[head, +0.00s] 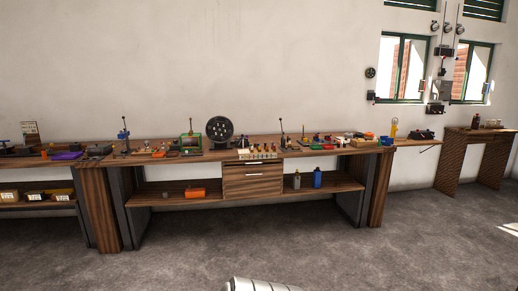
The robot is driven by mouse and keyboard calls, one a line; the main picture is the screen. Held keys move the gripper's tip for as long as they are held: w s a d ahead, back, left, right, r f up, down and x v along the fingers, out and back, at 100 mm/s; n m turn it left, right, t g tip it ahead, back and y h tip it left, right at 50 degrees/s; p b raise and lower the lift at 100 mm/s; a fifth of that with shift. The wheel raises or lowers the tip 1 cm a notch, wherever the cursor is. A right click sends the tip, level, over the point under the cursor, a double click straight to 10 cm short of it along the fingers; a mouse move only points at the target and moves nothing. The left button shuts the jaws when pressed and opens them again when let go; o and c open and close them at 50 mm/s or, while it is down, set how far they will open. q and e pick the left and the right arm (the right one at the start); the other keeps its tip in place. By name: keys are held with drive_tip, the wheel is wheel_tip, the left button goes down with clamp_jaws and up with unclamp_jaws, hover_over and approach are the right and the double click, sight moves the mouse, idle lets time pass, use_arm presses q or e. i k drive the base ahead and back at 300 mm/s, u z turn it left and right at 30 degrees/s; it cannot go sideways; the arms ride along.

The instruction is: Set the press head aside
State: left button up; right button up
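I cannot pick out the press head for certain at this distance. A small blue upright device (123,135) with a thin lever, possibly a press, stands on the left part of the long wooden workbench (215,155). A thin dark upright rod (281,128) stands farther right on the bench. Neither of my grippers is in view. A pale ribbed part, which looks like one of my own, shows at the bottom edge. The bench is well away across the floor.
A round black disc (220,129), a green frame (190,143) and many small parts crowd the benchtop. A drawer unit (252,181) hangs below. An orange box (195,192) and a blue bottle (317,178) stand on the lower shelf. The grey floor (330,250) before the bench is clear.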

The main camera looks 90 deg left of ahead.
sight(120, 136)
drive_tip(key=u, duration=1.2)
drive_tip(key=i, duration=1)
drive_tip(key=u, duration=2.05)
drive_tip(key=i, duration=1.8)
drive_tip(key=u, duration=0.95)
drive_tip(key=i, duration=1.85)
drive_tip(key=u, duration=0.45)
